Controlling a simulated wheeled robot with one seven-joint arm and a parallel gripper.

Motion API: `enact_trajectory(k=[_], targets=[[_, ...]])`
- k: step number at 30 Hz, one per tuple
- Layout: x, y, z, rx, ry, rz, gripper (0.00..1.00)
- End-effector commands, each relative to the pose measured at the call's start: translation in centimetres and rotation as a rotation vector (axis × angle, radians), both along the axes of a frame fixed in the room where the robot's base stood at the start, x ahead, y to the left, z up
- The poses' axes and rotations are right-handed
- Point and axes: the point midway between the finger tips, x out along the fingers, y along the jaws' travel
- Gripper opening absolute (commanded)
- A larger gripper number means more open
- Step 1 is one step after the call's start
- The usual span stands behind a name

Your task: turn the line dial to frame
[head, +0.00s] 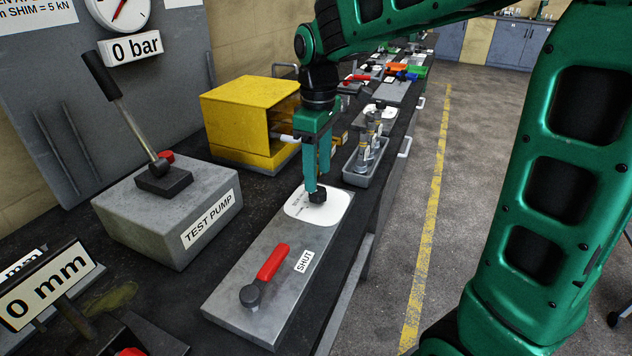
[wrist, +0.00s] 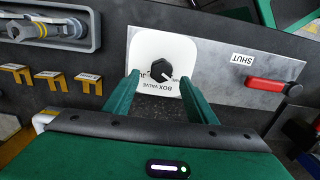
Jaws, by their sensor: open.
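The line dial is a small black knob (head: 318,196) on a white round-cornered plate (head: 338,205) at the far end of a grey metal panel. In the wrist view the knob (wrist: 162,70) shows a white pointer mark aimed to the lower right. The plate there reads "BOX VALVE" upside down; other lettering is partly hidden, and I cannot read "frame". My green gripper (head: 318,185) hangs over the plate with its fingertips near the knob. In the wrist view my gripper's fingers (wrist: 163,95) are apart, below the knob in the picture, with nothing between them.
A red-handled lever (head: 272,262) labelled "SHUT" sits on the same panel. A grey test pump (head: 170,215) with a tall lever stands left. A yellow box (head: 240,115) and a grey tray (head: 366,170) with metal fittings stand beyond. The gauge sign reads 0 bar.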

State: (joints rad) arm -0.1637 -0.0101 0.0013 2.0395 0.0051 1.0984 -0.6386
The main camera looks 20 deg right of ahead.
Motion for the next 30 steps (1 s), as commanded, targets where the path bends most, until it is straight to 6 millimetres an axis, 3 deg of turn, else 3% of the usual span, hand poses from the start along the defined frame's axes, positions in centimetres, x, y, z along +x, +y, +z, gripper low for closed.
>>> enact_trajectory(k=[6,12,30], targets=[[0.1,0.0,4.0,0.0,-0.003,-0.001,0.52],[0.1,-0.1,6.0,0.0,-0.001,-0.001,0.52],[-0.1,-0.4,6.4,-0.001,-0.001,-0.015,0.52]])
